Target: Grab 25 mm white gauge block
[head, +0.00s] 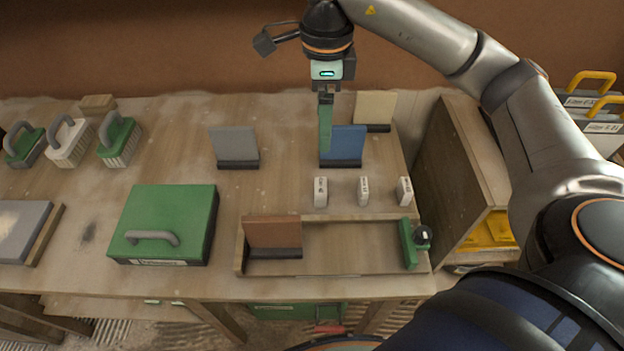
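Three small white blocks stand upright in a row on the bench: a left one (320,191), a middle one (363,191) and a right one (404,191). Each has small dark lettering on its front, too small for me to read surely, so I cannot tell which is the 25 mm one. My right gripper (325,148) points down with green fingers, behind and above the left block, in front of the blue panel. Its fingers overlap in this view, so its opening is hidden. No block shows in it. My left gripper is out of view.
A wooden tray (345,268) with a brown panel (273,234) and a green clamp-like piece (409,243) lies in front of the blocks. Blue (348,143), grey (235,145) and cream (376,108) panels stand behind. A green handled case (165,222) lies left.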

